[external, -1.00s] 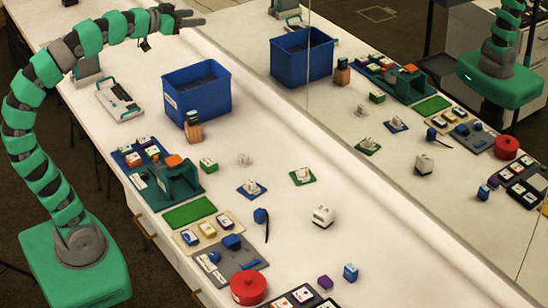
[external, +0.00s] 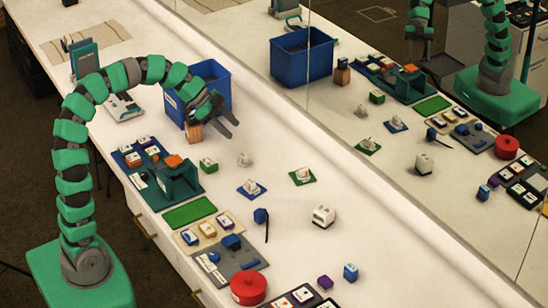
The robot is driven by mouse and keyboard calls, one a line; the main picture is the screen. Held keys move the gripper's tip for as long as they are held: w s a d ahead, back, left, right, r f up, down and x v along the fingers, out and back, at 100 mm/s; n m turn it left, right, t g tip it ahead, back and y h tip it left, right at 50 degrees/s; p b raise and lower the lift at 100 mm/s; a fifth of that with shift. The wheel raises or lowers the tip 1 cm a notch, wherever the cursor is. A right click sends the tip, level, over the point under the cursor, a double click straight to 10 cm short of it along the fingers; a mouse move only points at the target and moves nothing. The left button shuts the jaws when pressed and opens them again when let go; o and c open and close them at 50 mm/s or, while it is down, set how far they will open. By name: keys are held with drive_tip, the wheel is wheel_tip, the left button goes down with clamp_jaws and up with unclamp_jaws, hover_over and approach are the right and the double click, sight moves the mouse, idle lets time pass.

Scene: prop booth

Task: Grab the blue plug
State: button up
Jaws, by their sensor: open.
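A small blue piece with a thin black cord, which looks like the blue plug (external: 260,215), lies on the white counter near its middle. The cord trails down from it. My gripper (external: 233,127) is open with nothing visible between its fingers. It is in the air in front of the blue bin, above and to the left of the plug in the picture, well apart from it.
The blue bin (external: 220,88) and a wooden block (external: 194,132) stand behind my gripper. Small pieces on a blue pad (external: 251,189) and a green pad (external: 302,176) lie near the plug. A white block (external: 323,216) and red round container (external: 248,288) are also close. A mirror (external: 440,200) lines the right side.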

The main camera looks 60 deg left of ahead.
wheel_tip(320, 180, down, 19)
drive_tip(key=a+m+g+h+b, duration=0.1)
drive_tip(key=m+g+h+b, duration=0.2)
drive_tip(key=m+h+b, duration=0.25)
drive_tip(key=h+b, duration=0.1)
drive_tip(key=b, duration=0.1)
approach(259, 210)
drive_tip(key=d, duration=0.2)
drive_tip(key=d+f, duration=0.1)
drive_tip(key=shift+w+m, duration=0.35)
drive_tip(key=shift+b+x, duration=0.65)
drive_tip(key=shift+x, duration=1.9)
drive_tip(key=shift+s+a, duration=0.1)
drive_tip(key=shift+s, duration=0.05)
drive_tip(key=c, duration=1.1)
